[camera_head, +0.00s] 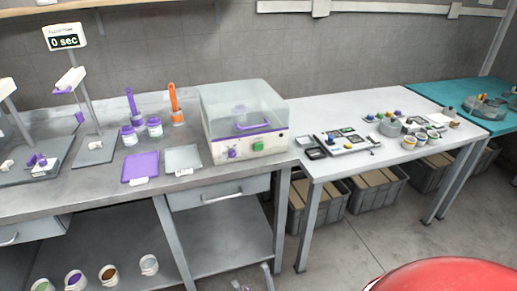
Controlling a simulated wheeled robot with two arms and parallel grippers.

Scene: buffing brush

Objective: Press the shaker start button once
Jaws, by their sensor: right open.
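The shaker (246,122) is a beige box with a clear lid and a purple handle, and it stands at the right end of the grey bench. The lid looks closed. A green button (258,146), which looks like the start button, is on its front panel, with a purple knob (232,153) to its left. My right gripper (254,279) shows only partly at the bottom edge, open and empty, well below the shaker and apart from it. My left gripper is not in view.
A sign (64,37) reads "0 sec". A purple tray (140,167) and a grey tray (184,158) lie left of the shaker. Purple-lidded jars and brushes stand behind them. A white table (330,108) with small items is to the right. Crates (318,207) sit below it.

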